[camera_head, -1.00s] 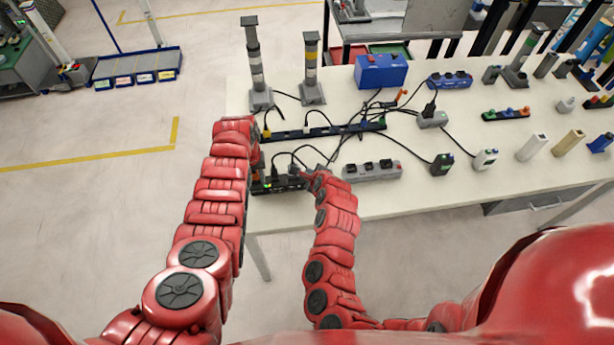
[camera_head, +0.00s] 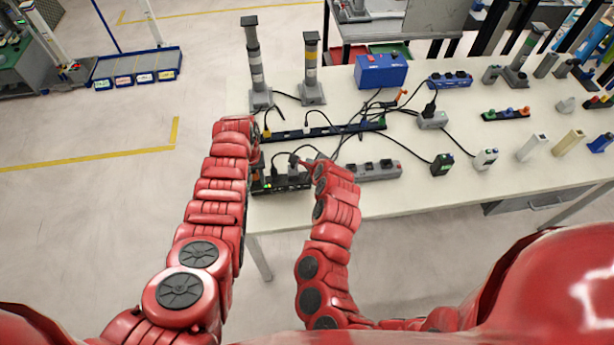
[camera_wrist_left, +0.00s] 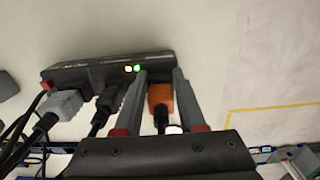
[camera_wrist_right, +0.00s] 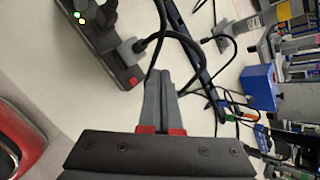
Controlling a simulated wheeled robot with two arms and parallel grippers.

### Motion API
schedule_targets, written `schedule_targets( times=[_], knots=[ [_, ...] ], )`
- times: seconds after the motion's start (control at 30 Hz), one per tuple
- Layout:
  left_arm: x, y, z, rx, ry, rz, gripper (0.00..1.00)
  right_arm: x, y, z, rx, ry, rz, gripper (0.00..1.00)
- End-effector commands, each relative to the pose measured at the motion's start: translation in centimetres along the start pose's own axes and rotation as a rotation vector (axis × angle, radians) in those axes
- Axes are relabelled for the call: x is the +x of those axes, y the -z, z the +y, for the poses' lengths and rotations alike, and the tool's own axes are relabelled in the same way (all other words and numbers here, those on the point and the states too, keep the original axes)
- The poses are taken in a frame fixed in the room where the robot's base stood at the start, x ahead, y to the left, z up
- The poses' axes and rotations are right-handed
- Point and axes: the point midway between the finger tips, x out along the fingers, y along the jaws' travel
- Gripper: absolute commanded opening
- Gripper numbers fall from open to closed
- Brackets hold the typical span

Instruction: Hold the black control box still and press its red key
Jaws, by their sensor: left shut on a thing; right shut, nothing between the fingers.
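The black control box (camera_head: 283,186) lies at the table's front left, with plugs and cables in it. My right gripper (camera_wrist_right: 168,73) is shut and empty, beside the key end and apart from the key in the picture. Forearms hide much of both grippers in the head view.
A grey socket strip (camera_head: 375,170) lies right of my right gripper. A long dark strip (camera_head: 320,131) lies behind. Loose cables cross the table there. Two grey posts (camera_head: 256,65) and a blue box (camera_head: 381,70) stand farther back. The front table edge is clear.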

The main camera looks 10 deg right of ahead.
Motion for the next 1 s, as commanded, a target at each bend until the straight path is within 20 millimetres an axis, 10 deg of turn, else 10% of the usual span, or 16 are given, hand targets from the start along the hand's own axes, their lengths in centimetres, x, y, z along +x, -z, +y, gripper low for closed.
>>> schedule_targets(
  times=[0.43,0.47,0.63,1.0],
  knots=[
    [-0.02,0.01,0.00,0.000,0.000,0.000,0.00,0.00,0.01,-0.01,0.001,0.000,0.000,0.00],
    [-0.02,0.01,0.00,0.000,0.000,0.000,0.43,0.00,0.01,-0.01,0.001,0.000,0.000,0.00],
    [-0.02,0.01,0.01,0.000,0.000,0.000,0.74,0.00,0.01,-0.01,0.001,0.000,0.000,0.00],
    [-0.17,0.06,0.00,0.000,0.000,0.001,0.74,0.01,0.02,0.00,0.001,0.000,0.000,0.00]
  ],
)
